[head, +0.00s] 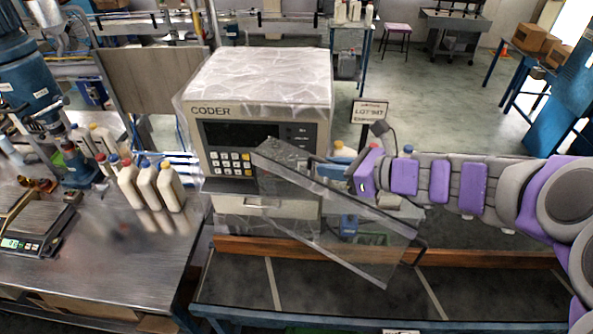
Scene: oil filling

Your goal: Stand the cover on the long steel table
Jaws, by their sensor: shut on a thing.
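The cover is a clear, see-through panel (345,240) with a grey strip along its upper edge, in the middle of the head view. It is tilted, sloping down to the right, in front of the coder machine. My gripper (325,168) comes in from the right on my purple and grey arm and is shut on the cover near its upper edge. The fingertips are partly hidden by the cover. The long steel table (105,245) is at the left, with a shiny top.
The coder machine (262,85) stands behind the cover. Several white bottles (147,185) stand on the back of the steel table, and a scale (30,232) sits at its left. The table's front middle is bare. A sign (370,111) stands right of the coder.

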